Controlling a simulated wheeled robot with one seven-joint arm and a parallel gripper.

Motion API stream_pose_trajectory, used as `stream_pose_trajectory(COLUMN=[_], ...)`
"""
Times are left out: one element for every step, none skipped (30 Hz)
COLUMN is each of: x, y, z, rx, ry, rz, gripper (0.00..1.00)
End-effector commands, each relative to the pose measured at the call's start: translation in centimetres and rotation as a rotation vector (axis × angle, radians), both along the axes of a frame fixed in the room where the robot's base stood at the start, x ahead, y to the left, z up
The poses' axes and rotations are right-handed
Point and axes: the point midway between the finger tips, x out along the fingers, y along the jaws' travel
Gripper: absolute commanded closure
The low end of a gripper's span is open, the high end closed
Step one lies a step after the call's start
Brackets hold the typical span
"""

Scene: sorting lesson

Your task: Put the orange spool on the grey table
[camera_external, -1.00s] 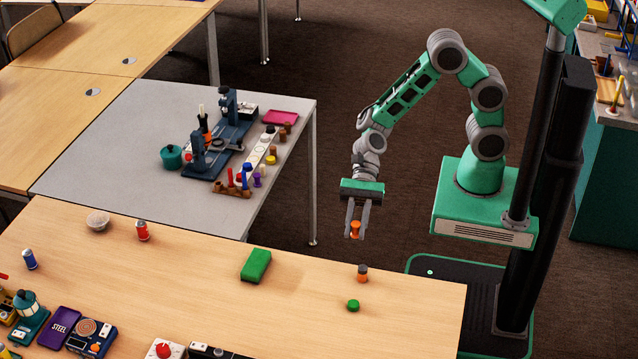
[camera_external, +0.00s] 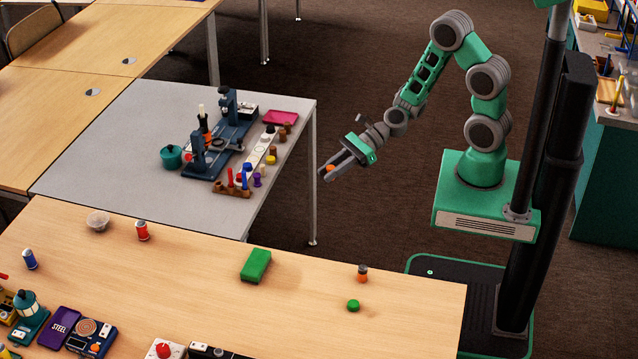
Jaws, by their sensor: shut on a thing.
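The orange spool (camera_external: 331,169) is between the fingers of my gripper (camera_external: 328,171), which is shut on it. Only a small part of the spool shows; the fingers hide the rest. My gripper points left and a little down, in the air just right of the grey table's right edge. The grey table (camera_external: 110,150) stands at the left, with its front left part bare.
On the grey table stand a dark blue apparatus (camera_external: 207,165), a teal pot (camera_external: 171,157), a pink tray (camera_external: 281,118), and a rack and board with coloured pieces. The wooden table (camera_external: 200,285) in front holds a green block (camera_external: 256,265) and several small items.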

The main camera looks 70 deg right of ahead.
Motion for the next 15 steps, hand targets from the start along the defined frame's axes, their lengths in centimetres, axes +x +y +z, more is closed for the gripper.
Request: stream_pose_trajectory(x=[0.8,1.1,1.5,1.6,1.7,1.8,1.9,1.9,1.9,1.9,1.9,1.9,1.9,1.9,1.9], y=[-3.4,-5.0,-7.0,-8.3,-9.5,-10.8,-11.7,-12.3,-12.9,-13.2,-13.4,-13.5,-13.4,-13.1,-12.5], z=[0.5,0.7,0.8,0.9,0.9,1.0,1.1,1.1,1.1,1.1,1.1,1.1,1.1,1.0,0.9], rx=[0.001,0.000,0.000,0.000,-0.001,0.000,-0.001,0.000,-0.001,0.000,-0.001,-0.001,-0.001,0.000,-0.001], ry=[0.001,0.001,0.000,0.000,0.000,0.000,0.000,0.000,0.000,0.000,0.000,0.000,0.000,0.000,0.000], rz=[-0.078,-0.116,-0.162,-0.191,-0.218,-0.248,-0.266,-0.280,-0.294,-0.301,-0.305,-0.307,-0.305,-0.299,-0.284], gripper=[1.00,1.00,1.00,1.00,1.00,1.00,1.00,1.00,1.00,1.00,1.00,1.00,1.00,1.00,1.00])
